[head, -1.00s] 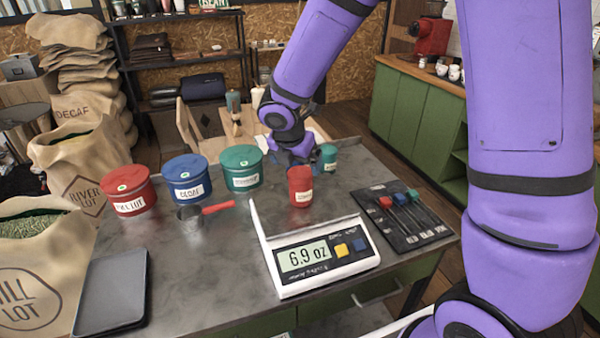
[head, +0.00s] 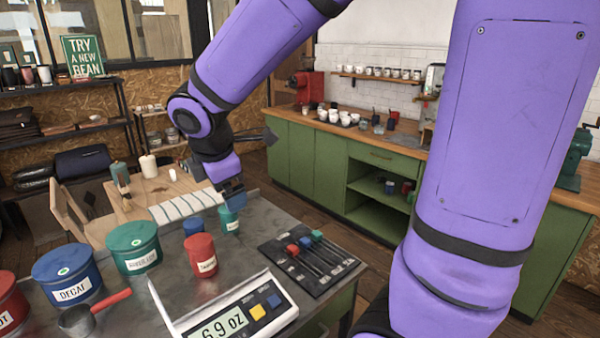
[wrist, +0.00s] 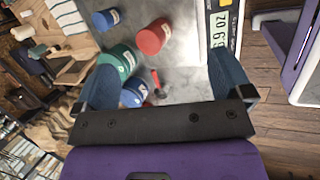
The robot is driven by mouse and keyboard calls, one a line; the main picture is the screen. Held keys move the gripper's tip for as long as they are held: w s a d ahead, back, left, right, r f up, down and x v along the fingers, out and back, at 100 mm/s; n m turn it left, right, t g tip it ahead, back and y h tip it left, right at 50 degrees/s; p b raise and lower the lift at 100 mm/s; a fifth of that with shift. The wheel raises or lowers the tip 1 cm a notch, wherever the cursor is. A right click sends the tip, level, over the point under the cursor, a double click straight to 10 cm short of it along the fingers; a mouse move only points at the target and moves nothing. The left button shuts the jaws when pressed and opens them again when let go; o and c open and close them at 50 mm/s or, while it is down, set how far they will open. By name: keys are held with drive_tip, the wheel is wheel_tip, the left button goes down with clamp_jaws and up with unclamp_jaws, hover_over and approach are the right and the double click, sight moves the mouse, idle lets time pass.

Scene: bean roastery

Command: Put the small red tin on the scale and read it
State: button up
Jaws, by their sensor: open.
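The small red tin (head: 201,257) stands upright on the scale's pan, toward its back. The scale (head: 287,304) has a white housing, a yellow and a blue button, and a display (head: 223,326) reading 6.9 oz. In the wrist view the tin (wrist: 153,37) and the display (wrist: 218,30) also show. My gripper (head: 230,190) is open and empty, above and behind the red tin, near a small teal tin (head: 229,219). In the wrist view its two blue fingers (wrist: 165,78) are spread wide with nothing between them.
A small blue tin (head: 192,226) stands behind the red one. Large green (head: 133,248) and blue (head: 67,275) tins and a red-handled scoop (head: 78,320) are at left. Green cabinets (head: 315,160) stand behind.

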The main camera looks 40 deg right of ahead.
drive_tip(key=s+d+r+m+y, duration=0.1)
drive_tip(key=s+d+r+m, duration=0.1)
drive_tip(key=s+m, duration=0.6)
drive_tip(key=s+d+r+m+t+y, duration=0.1)
drive_tip(key=s+d+r+m+y, duration=0.1)
drive_tip(key=s+r+m, duration=0.3)
drive_tip(key=s+m, duration=0.3)
drive_tip(key=s, duration=0.2)
drive_tip(key=shift+r+m+t, duration=0.15)
drive_tip(key=shift+m+t, duration=0.15)
drive_tip(key=shift+m, duration=0.1)
